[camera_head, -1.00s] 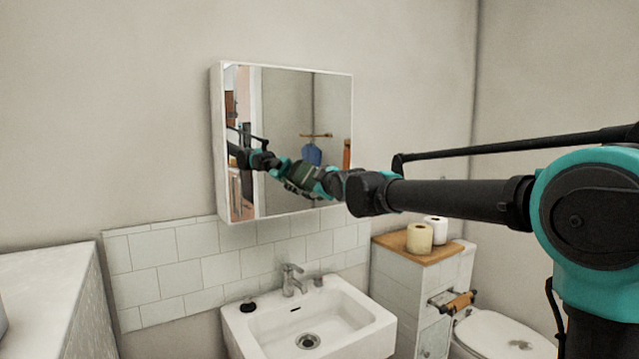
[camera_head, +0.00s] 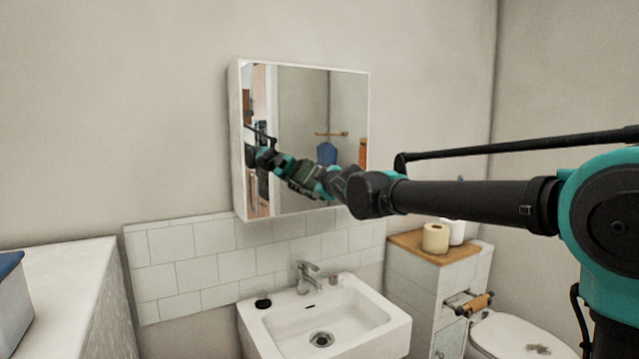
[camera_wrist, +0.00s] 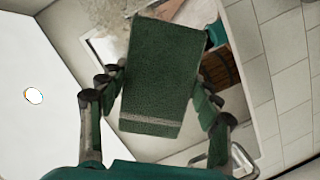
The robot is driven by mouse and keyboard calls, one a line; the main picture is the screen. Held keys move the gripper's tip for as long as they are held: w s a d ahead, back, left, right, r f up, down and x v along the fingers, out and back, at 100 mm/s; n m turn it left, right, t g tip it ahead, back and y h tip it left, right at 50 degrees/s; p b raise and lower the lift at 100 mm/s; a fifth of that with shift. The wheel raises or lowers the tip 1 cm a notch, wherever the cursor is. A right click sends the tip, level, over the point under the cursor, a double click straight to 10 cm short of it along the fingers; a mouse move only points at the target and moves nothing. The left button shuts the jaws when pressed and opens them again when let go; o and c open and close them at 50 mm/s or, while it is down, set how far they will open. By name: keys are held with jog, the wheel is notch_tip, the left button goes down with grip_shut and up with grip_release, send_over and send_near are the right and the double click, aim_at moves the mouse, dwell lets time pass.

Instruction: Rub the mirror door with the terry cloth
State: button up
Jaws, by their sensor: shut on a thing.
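The mirror door (camera_head: 300,100) is the front of a white-framed cabinet on the wall above the sink, and it looks closed. It reflects my arm and part of the room. My gripper (camera_wrist: 160,88) is shut on the dark green terry cloth (camera_wrist: 160,65), a rectangular piece with a pale stripe near one end. In the head view the cloth and gripper are in front of the mirror's lower part, partly hidden by my wrist and mixed with their reflection. I cannot tell whether the cloth touches the glass.
Below the mirror are a white sink (camera_head: 375,330) with a tap (camera_head: 305,275) and a black item (camera_head: 263,302). To the right stand a narrow cabinet (camera_head: 410,280) with paper rolls (camera_head: 435,238) and a toilet (camera_head: 510,335). A white counter (camera_head: 60,285) with a blue-topped box (camera_head: 12,300) is at left.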

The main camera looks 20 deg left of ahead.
jog(key=shift+w+d+f+v, duration=0.1)
jog(key=shift+d+f+v, duration=0.05)
jog(key=shift+v, duration=0.8)
jog(key=shift+w+d+f+v, duration=0.1)
jog(key=shift+d+f+v, duration=0.05)
jog(key=shift+v, duration=0.8)
jog(key=shift+w+d+f+v, duration=0.1)
jog(key=shift+f+v, duration=0.05)
jog(key=shift+v, duration=0.8)
jog(key=shift+d, duration=0.1)
jog(key=v, duration=0.3)
jog(key=shift+w+d+f, duration=0.15)
jog(key=shift+f, duration=0.1)
jog(key=a+r+x, duration=0.1)
jog(key=x, duration=0.5)
jog(key=shift+a, duration=0.25)
jog(key=shift+w+a, duration=0.6)
jog(key=shift+a, duration=0.15)
